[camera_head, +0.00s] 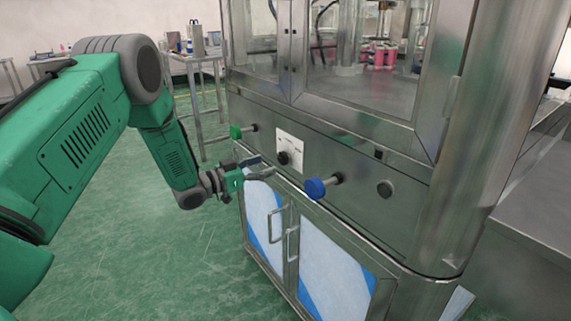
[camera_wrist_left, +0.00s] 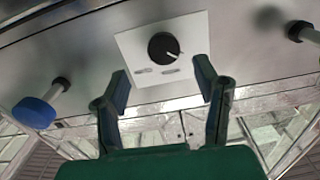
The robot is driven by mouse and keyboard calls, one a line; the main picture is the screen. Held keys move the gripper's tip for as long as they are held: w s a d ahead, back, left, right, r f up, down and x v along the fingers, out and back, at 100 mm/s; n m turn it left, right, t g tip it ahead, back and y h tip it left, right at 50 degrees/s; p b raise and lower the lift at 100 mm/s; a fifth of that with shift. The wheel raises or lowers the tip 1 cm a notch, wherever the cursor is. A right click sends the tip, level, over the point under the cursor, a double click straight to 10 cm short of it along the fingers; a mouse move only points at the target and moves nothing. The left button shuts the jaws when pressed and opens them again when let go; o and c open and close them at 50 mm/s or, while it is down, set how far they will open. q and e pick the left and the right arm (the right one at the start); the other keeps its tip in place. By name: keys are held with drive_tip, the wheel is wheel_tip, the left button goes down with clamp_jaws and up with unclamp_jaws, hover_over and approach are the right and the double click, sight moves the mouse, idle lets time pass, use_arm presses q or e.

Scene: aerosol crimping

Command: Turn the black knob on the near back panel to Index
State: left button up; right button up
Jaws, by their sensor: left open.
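The black knob (camera_head: 283,158) sits on a white label plate (camera_head: 291,148) on the steel panel of the machine. In the left wrist view the knob (camera_wrist_left: 163,47) is round, with a white pointer line aimed toward the lower right. Two small marks lie on the plate below it; their text is too small to read. My left gripper (camera_head: 262,167) is just in front of the panel, slightly left of and below the knob. In the left wrist view its fingers (camera_wrist_left: 163,90) are open, apart from the knob, with nothing between them. My right gripper is not in view.
A blue knob (camera_head: 315,188) on a stem sticks out right of the plate, and a green knob (camera_head: 236,132) sticks out to its left. Cabinet doors with handles (camera_head: 292,243) are below. Open floor lies left.

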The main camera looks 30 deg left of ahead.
sight(281, 160)
use_arm(q)
drive_tip(key=x, duration=0.3)
drive_tip(key=b+x, duration=0.1)
drive_tip(key=x, duration=0.1)
drive_tip(key=shift+w+a+f, duration=0.2)
drive_tip(key=shift+w+f, duration=0.05)
drive_tip(key=shift+w, duration=0.55)
drive_tip(key=shift+d+r, duration=0.15)
drive_tip(key=shift+d, duration=0.2)
drive_tip(key=c, duration=1.1)
drive_tip(key=shift+c, duration=0.3)
